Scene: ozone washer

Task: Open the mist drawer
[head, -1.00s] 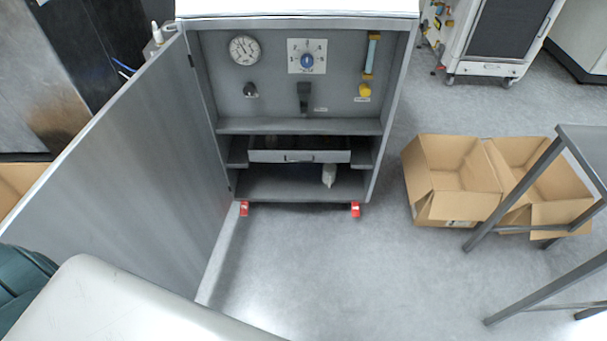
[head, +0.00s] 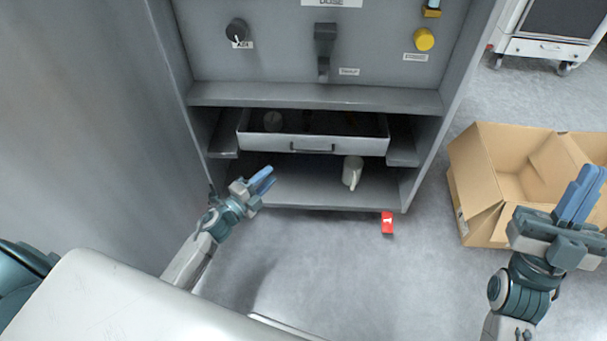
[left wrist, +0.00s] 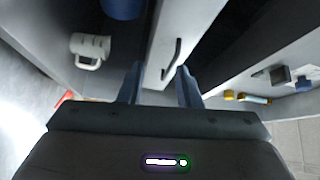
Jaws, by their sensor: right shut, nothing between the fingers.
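The mist drawer (head: 265,142) is a pale grey drawer under the control panel, with a dark bar handle (head: 312,148). Its interior shows over the front panel, with a round item (head: 273,121) inside. My left gripper (head: 264,180) is below and left of the handle, apart from it. In the left wrist view its fingers (left wrist: 159,84) are open with nothing between them, and the drawer front (left wrist: 190,30) and handle (left wrist: 172,60) lie ahead. My right gripper (head: 582,192) is shut and empty at the far right, in front of a cardboard box.
A white mug (head: 352,172) stands on the shelf below the drawer; it also shows in the left wrist view (left wrist: 90,48). The open cabinet door (head: 90,130) stands at left. A cardboard box (head: 482,180) sits on the floor at right.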

